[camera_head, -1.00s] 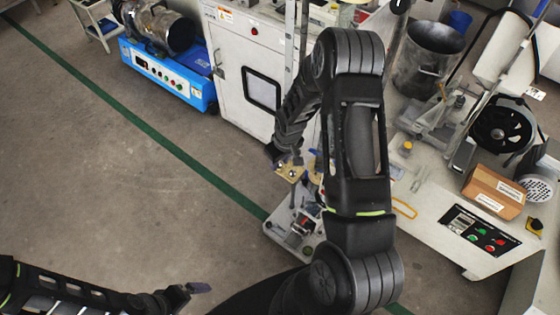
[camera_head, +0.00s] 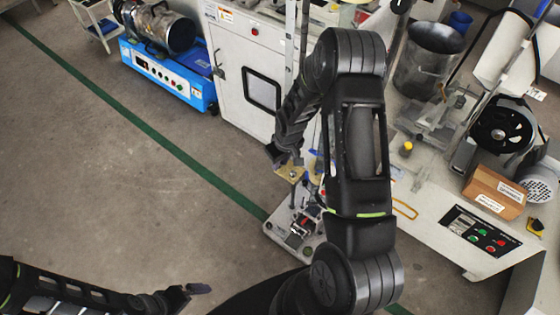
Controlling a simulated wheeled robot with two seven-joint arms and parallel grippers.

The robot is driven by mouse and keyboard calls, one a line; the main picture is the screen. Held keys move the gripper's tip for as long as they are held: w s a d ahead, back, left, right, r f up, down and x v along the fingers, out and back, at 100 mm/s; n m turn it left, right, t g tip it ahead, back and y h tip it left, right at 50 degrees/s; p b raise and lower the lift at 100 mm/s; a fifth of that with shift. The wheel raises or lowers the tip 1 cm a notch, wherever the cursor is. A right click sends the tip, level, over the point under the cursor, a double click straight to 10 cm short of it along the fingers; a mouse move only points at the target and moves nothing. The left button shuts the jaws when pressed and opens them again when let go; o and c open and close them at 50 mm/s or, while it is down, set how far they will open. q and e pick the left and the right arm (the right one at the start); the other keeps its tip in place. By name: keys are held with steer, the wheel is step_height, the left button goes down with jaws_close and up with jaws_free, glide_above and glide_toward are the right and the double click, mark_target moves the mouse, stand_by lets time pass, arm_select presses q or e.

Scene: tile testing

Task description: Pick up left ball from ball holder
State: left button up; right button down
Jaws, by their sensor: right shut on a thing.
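The ball holder (camera_head: 284,175) is a small tan plate at the top of the grey-white test stand (camera_head: 276,229), near the middle of the head view. One small shiny ball (camera_head: 292,174) shows on the plate. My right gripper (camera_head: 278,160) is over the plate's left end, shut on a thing. That thing is hidden by the fingers; it is at the left ball's place, where no ball shows apart from the gripper. My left gripper (camera_head: 188,291) is low in the view, far from the holder, over the floor; its finger gap is unclear.
My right arm covers part of the stand. A white cabinet (camera_head: 234,84) stands behind the holder. A bench (camera_head: 425,208) with a brown box (camera_head: 494,191) and a metal pot (camera_head: 428,58) is to the right. The floor at left is clear.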

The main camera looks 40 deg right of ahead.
steer(key=shift+r+p, duration=1)
steer(key=shift+r, duration=0.7)
steer(key=shift+r, duration=0.2)
steer(key=r+p, duration=0.2)
steer(key=s+r+p, duration=0.1)
steer(key=r+p, duration=0.1)
steer(key=r, duration=0.1)
steer(key=shift+s+r, duration=0.1)
steer(key=shift+r, duration=0.15)
